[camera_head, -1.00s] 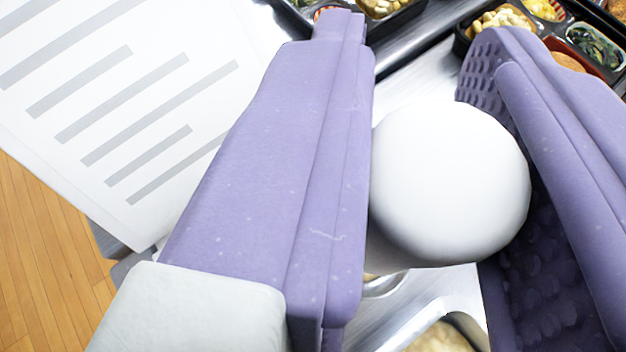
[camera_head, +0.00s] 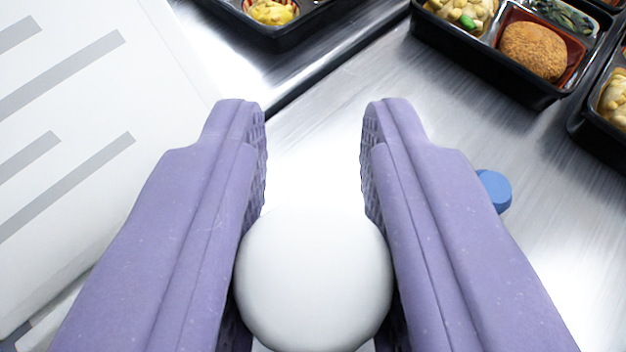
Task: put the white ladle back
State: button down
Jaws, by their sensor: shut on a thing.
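The white ladle shows only as a smooth, rounded white end (camera_head: 314,280) low in the middle of the view. My gripper (camera_head: 314,130) has its two purple padded fingers on either side of this white end, and it is shut on it. The fingertips reach past it over the bright steel surface. The rest of the ladle, and whatever is below the fingers, is hidden.
A black bento tray (camera_head: 470,70) with food lies at the upper right, with another tray (camera_head: 575,125) at the right edge. A third tray (camera_head: 285,38) is at the top. A blue rounded piece (camera_head: 495,190) shows beside the right finger. A white printed panel (camera_head: 150,80) stands at left.

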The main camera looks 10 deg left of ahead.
jog(key=c, duration=0.9)
grip_release()
jog(key=shift+f, duration=0.15)
jog(key=shift+o, duration=0.2)
